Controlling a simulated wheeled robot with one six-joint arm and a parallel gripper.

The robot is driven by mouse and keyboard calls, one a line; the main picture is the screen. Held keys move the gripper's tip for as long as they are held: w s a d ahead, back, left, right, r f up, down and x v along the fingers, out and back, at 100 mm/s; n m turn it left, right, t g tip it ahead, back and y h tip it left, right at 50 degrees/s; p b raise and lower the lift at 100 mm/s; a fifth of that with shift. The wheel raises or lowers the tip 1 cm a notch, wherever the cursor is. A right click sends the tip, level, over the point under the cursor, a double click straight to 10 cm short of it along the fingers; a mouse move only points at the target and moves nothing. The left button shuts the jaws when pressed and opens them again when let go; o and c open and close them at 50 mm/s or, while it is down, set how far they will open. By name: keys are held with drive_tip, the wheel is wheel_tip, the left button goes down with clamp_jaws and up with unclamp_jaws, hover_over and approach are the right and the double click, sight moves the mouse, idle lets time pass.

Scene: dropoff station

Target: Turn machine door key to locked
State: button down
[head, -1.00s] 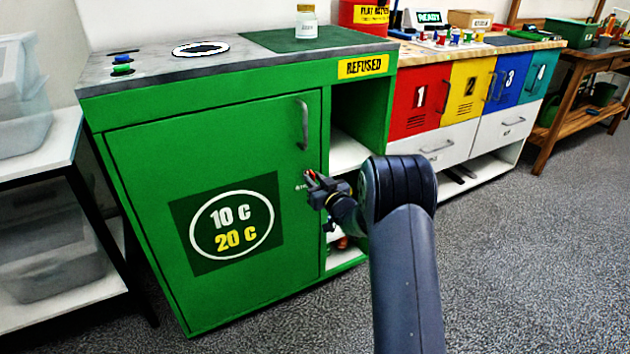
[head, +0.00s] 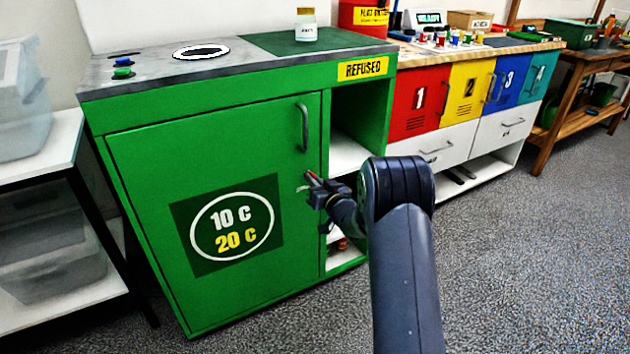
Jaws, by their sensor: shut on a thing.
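The green machine door (head: 150,170) is closed, with a grey vertical handle (head: 303,128) near its upper right and a round "10 C 20 C" sign on it. Only a bit of the key shows between the fingers. The lock behind it is mostly hidden by the gripper, with a small light mark at its left. I cannot tell the key's exact angle.
An open shelf space (head: 350,150) under the yellow REFUSED label (head: 363,68) lies right of the door. A jar (head: 305,30) stands on the counter. A white shelf (head: 40,150) with clear bins is at left. The grey floor at right is free.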

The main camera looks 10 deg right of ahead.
drive_tip(key=shift+d+f+m+p, duration=0.1)
drive_tip(key=shift+m+p, duration=1.25)
drive_tip(key=shift+m, duration=2.55)
drive_tip(key=shift+d+m+p, duration=0.1)
drive_tip(key=shift+m+p, duration=1.25)
drive_tip(key=shift+m, duration=2.55)
drive_tip(key=c, duration=1.6)
unclamp_jaws()
drive_tip(key=shift+o, duration=0.2)
drive_tip(key=p+v, duration=0.1)
drive_tip(key=v, duration=0.9)
drive_tip(key=shift+s+p, duration=0.35)
drive_tip(key=shift+w, duration=0.1)
